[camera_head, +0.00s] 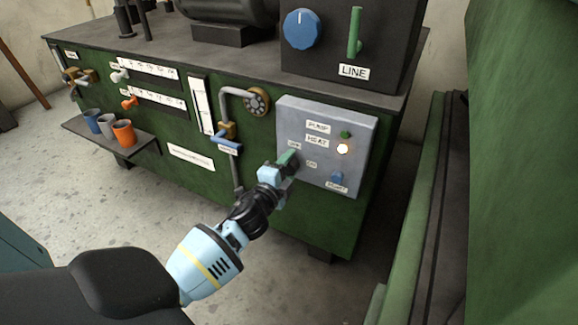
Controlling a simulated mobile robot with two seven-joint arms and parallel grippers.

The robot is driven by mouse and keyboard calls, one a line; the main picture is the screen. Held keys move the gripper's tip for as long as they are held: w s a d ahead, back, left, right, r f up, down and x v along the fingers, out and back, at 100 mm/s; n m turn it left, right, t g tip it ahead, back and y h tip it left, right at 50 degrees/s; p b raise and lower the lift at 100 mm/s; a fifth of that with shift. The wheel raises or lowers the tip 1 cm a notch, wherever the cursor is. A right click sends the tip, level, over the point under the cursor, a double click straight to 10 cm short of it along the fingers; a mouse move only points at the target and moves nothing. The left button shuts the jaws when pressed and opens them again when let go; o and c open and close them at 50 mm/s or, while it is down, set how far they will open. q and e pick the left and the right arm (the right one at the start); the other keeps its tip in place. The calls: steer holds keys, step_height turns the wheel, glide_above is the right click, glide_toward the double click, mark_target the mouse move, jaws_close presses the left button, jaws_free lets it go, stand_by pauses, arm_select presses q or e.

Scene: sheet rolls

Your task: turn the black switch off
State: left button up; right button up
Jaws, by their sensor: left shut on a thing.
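My left gripper (288,160) is at the left side of a grey control panel (362,122) on the front of a green machine. Its fingers are closed at the panel face, between a small label above and the "ON" label (311,163) to the right. The black switch is at the fingertips and mostly hidden by them, so its position cannot be read. The panel also carries "PUMP" and "HEAT" labels, a small green lamp (345,134), a glowing whitish lamp (343,149) and a blue switch (337,178). My right gripper is not in view.
On the machine top stands a dark box with a blue knob (302,30) and a green lever (354,33) labelled "LINE". Left of the panel are a valve wheel (257,101), pipes and a shelf with cups (124,133). A green structure (525,180) borders the right.

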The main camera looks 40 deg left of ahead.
mark_target(287, 170)
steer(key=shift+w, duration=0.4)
arm_select(q)
steer(key=o, duration=1)
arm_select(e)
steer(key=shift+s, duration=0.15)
arm_select(q)
steer(key=shift+s+d, duration=0.1)
steer(key=shift+s, duration=0.2)
steer(key=p+v, duration=0.1)
steer(key=v, duration=0.4)
steer(key=shift+s+d, duration=0.1)
steer(key=shift+s, duration=0.3)
steer(key=shift+s+d, duration=0.15)
steer(key=shift+s, duration=0.55)
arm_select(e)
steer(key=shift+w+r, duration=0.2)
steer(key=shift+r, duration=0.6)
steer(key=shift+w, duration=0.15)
